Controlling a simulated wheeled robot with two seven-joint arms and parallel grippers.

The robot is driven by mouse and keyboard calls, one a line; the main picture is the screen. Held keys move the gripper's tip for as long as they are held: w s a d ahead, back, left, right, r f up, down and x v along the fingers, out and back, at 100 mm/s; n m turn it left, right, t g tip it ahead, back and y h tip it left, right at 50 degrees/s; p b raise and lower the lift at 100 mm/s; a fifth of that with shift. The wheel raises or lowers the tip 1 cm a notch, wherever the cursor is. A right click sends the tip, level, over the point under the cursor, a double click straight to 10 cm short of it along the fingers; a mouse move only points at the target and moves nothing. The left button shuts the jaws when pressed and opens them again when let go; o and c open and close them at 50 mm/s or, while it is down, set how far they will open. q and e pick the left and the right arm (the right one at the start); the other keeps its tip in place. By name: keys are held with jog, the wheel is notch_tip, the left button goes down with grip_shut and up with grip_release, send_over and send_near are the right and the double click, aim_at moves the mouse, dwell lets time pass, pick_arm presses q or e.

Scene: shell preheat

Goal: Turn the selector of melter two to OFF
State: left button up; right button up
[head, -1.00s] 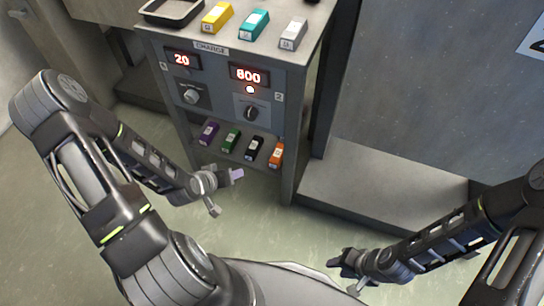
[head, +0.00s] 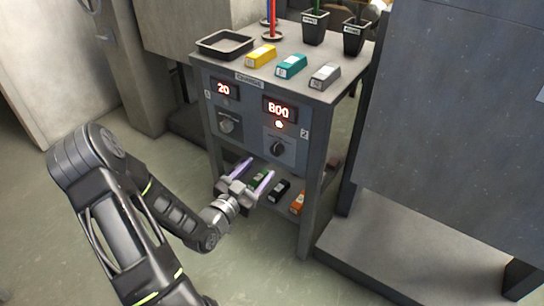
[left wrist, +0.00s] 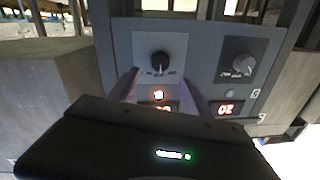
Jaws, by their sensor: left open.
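Melter two's panel is the right one on the cabinet front. Its display (head: 280,108) reads 800 and a red lamp (head: 279,125) glows below it. Its dark round selector (head: 277,148) sits under the lamp; its marks are too small to read. In the left wrist view, which is upside down, the selector (left wrist: 160,62) shows clear of the fingers. My left gripper (head: 254,173) is open and empty, in front of the cabinet, below and left of the selector and apart from it. My right gripper is out of view.
Melter one's knob (head: 227,125) and display (head: 223,90), reading 20, are on the left. Yellow (head: 261,55), teal (head: 291,66) and grey (head: 325,75) blocks and a black tray (head: 225,43) lie on top. A lower shelf holds more coloured blocks, partly hidden by my gripper.

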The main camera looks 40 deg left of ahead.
aim_at(275, 151)
pick_arm(q)
jog(key=shift+w, duration=0.15)
jog(key=w, duration=0.5)
jog(key=w+b, duration=0.1)
jog(key=w, duration=0.1)
jog(key=shift+w+a, duration=0.25)
jog(key=shift+a, duration=0.1)
grip_shut()
